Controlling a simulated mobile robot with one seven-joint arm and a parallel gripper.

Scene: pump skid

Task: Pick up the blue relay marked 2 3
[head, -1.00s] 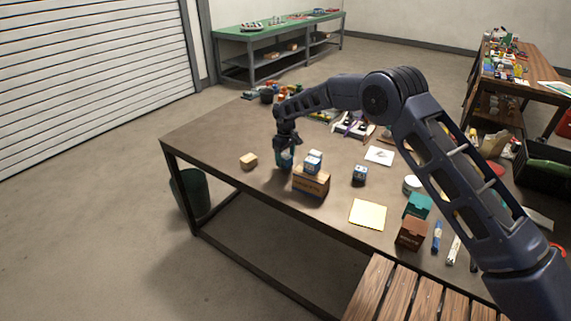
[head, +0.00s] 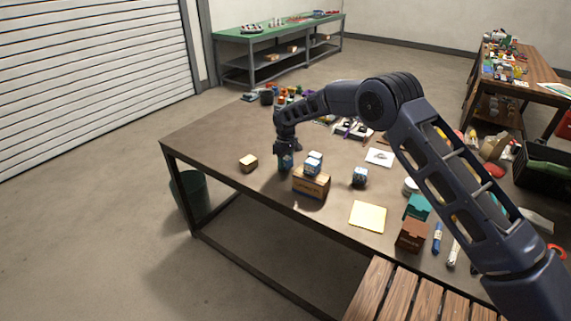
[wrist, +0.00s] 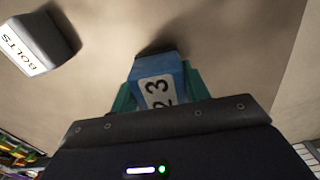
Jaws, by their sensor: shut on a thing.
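The blue relay marked 2 3 (wrist: 160,85) is between the teal fingers of my gripper (wrist: 158,92) in the wrist view, its white label with the numbers facing the camera. My gripper is shut on it. In the head view my gripper (head: 285,165) points down at the table, left of a cardboard box; the held relay is mostly hidden there by the fingers. Whether the relay touches the table I cannot tell.
A blue-and-white block (head: 314,160) sits on the cardboard box (head: 312,184), close right of my gripper. A similar block (head: 360,176) stands further right. A tan block (head: 248,163) is to the left. A box labelled BOLTS (wrist: 40,42) shows in the wrist view.

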